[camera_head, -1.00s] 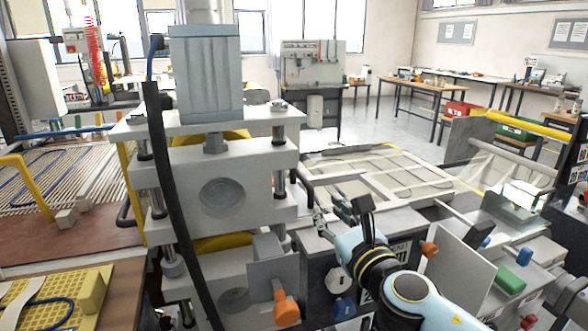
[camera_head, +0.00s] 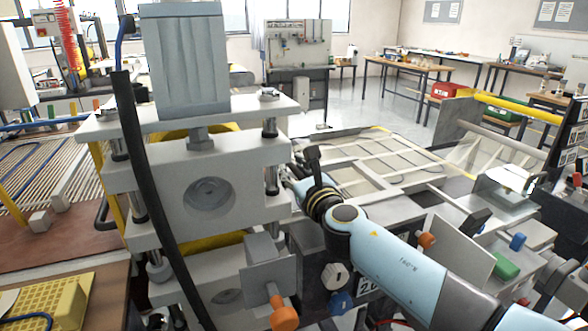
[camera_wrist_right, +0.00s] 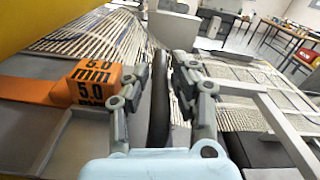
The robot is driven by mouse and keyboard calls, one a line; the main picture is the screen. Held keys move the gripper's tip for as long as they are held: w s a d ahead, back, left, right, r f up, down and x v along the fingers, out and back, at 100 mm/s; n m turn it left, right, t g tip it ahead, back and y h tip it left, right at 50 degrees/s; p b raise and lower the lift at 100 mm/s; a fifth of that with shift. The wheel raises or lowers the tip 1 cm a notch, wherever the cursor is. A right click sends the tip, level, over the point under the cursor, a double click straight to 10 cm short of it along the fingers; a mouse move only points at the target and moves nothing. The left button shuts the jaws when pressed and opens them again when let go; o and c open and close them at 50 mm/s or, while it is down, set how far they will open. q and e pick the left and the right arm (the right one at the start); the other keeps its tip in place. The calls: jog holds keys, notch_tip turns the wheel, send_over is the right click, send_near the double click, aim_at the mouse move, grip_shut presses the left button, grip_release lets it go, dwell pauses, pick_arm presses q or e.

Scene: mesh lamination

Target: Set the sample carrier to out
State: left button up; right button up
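The sample carrier (camera_head: 370,182) appears to be the pale flat frame with mesh panels right of the press in the head view; part of its frame also shows in the wrist view (camera_wrist_right: 280,125). My right gripper (camera_wrist_right: 168,75) is at the near left end of this frame, beside the press. In the wrist view its fingers stand apart on either side of a dark upright bar (camera_wrist_right: 159,100), which looks like a handle. A narrow gap shows between the bar and the right finger. In the head view my right arm hides most of the gripper. My left gripper is out of view.
The grey press (camera_head: 205,190) with its black hose stands close on the left. An orange block marked 5.0 mm (camera_wrist_right: 93,82) lies left of the fingers. Upright plates and coloured knobs, including a green one (camera_head: 505,266), stand at right. A striped mesh bed (camera_head: 60,165) lies far left.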

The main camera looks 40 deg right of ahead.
jog(key=shift+w, duration=0.15)
grip_shut()
dwell(0.4)
